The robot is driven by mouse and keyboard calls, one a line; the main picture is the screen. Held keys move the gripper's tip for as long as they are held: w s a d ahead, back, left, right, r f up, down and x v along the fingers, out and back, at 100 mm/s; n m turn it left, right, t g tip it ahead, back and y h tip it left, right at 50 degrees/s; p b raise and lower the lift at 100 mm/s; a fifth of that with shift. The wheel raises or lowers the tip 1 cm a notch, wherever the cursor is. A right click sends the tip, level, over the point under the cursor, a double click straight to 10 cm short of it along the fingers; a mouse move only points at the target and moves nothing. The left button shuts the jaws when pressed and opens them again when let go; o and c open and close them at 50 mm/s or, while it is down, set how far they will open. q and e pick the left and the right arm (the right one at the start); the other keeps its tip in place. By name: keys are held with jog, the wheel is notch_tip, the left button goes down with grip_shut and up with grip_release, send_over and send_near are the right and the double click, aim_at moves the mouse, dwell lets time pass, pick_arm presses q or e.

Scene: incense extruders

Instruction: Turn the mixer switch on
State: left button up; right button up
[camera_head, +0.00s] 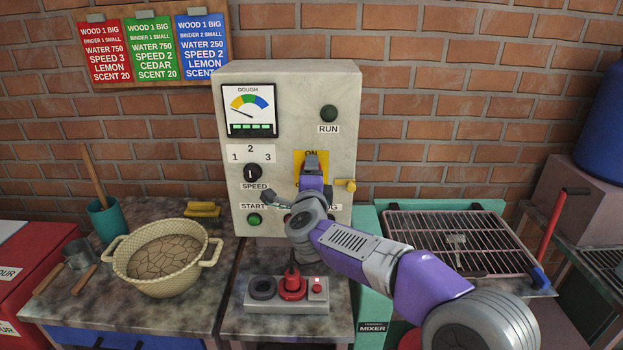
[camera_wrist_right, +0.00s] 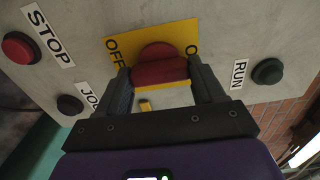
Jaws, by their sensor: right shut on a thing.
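The mixer switch is a red knob (camera_wrist_right: 160,68) on a yellow plate (camera_wrist_right: 122,48) marked OFF, with a partly covered second label starting with O. In the head view the yellow plate (camera_head: 298,170) shows ON at its top, on the front of the grey control panel (camera_head: 285,105). My right gripper (camera_head: 312,160) reaches the plate and covers the knob there. In the right wrist view my right gripper (camera_wrist_right: 166,80) has its two dark fingers on either side of the knob, shut on it. My left gripper is not in view.
The panel carries a green RUN button (camera_head: 328,113), a speed dial (camera_head: 253,172) and a START button (camera_head: 254,220). A red STOP button (camera_wrist_right: 20,48) is near the gripper. A small yellow lever (camera_head: 345,185) sticks out at the panel's right. A woven basket (camera_head: 160,275) stands left.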

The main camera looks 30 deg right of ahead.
jog(key=o, duration=1)
jog(key=shift+o, duration=0.2)
jog(key=p+v, duration=0.1)
jog(key=v, duration=0.6)
jog(key=shift+s, duration=0.25)
jog(key=shift+a, duration=0.15)
